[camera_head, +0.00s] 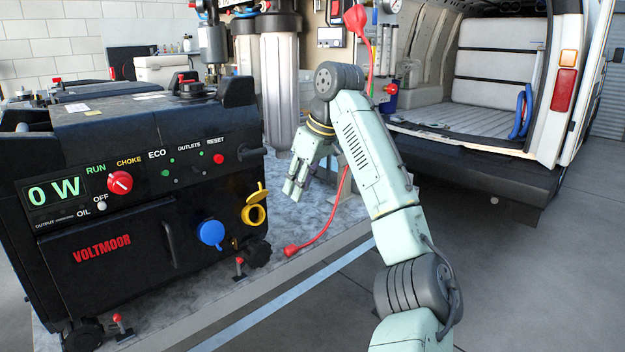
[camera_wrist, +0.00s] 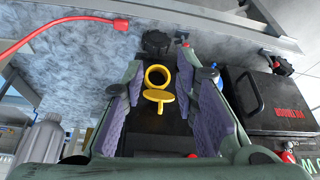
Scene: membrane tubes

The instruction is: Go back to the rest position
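My gripper (camera_head: 296,188) hangs in front of the right end of the generator's panel, above the grey bench top. It also shows in the wrist view (camera_wrist: 160,70), with its two padded fingers apart and nothing held between them. Beyond the fingers, the yellow outlet (camera_wrist: 157,77) with its flipped-open cap shows in the gap; it is also on the generator front in the head view (camera_head: 255,212). My arm bends over from the lower right. The fingertips are small in the head view.
The black generator (camera_head: 120,235) stands left, with a capped blue outlet (camera_head: 210,233). A red cable's plug (camera_head: 291,250) lies near the bench edge (camera_head: 320,262). Grey filter cylinders (camera_head: 280,85) stand behind my gripper. The open van (camera_head: 500,60) is at right; the floor before it is clear.

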